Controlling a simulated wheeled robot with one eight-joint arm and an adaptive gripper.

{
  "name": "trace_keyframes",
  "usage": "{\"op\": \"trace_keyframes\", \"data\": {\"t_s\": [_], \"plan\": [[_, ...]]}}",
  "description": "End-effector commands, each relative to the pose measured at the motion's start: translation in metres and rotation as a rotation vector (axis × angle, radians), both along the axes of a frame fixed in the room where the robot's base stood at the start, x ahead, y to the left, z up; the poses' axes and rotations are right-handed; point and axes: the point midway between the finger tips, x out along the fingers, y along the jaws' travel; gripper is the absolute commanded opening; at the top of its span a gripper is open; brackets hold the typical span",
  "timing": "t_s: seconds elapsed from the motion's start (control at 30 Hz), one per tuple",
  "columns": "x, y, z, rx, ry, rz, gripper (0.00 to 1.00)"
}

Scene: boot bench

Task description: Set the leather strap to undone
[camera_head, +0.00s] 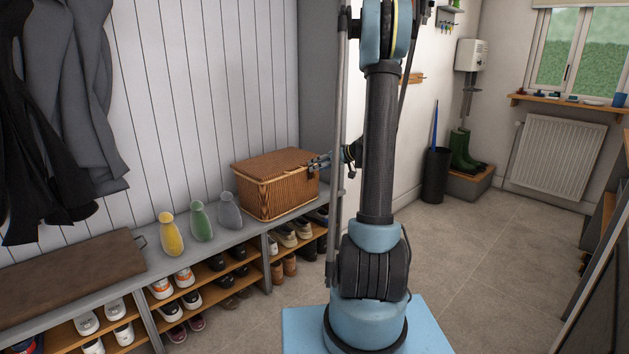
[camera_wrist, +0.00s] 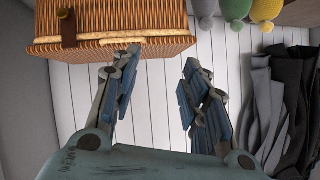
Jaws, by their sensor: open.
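The wicker basket (camera_head: 276,185) stands on the bench with its lid down. In the wrist view, which is turned upside down, the basket (camera_wrist: 120,20) fills the top left. Its brown leather strap (camera_wrist: 68,30) runs from the lid edge over the wicker side, with a small metal stud (camera_wrist: 64,13) at its far end. The strap looks flat against the basket; I cannot tell it apart in the head view. My gripper (camera_head: 318,162) is beside the basket's right end. In the wrist view my gripper (camera_wrist: 163,62) is open and empty, with the strap off to its left.
Yellow (camera_head: 171,235), green (camera_head: 201,222) and grey (camera_head: 230,210) rounded objects stand left of the basket on the bench (camera_head: 140,262). Shoes fill the shelves below. Dark coats (camera_head: 75,100) hang at the left. Floor (camera_head: 440,245) to the right is clear.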

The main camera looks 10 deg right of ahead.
Motion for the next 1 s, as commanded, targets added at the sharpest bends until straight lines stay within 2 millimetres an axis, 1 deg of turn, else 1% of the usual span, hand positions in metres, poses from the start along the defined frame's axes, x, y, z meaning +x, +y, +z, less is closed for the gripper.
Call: {"op": "trace_keyframes", "data": {"t_s": [0.03, 0.2, 0.37, 0.5, 0.73, 0.9, 1.0], "plan": [[0.013, -0.006, -0.007, 0.011, -0.026, -0.001, 0.41], [0.046, -0.024, -0.029, 0.043, -0.123, 0.000, 0.41], [0.073, -0.044, -0.052, 0.069, -0.217, -0.009, 0.41], [0.092, -0.062, -0.075, 0.088, -0.299, -0.020, 0.41], [0.115, -0.093, -0.118, 0.113, -0.433, -0.052, 0.41], [0.122, -0.111, -0.145, 0.124, -0.515, -0.077, 0.41], [0.124, -0.118, -0.155, 0.126, -0.547, -0.089, 0.41]]}}
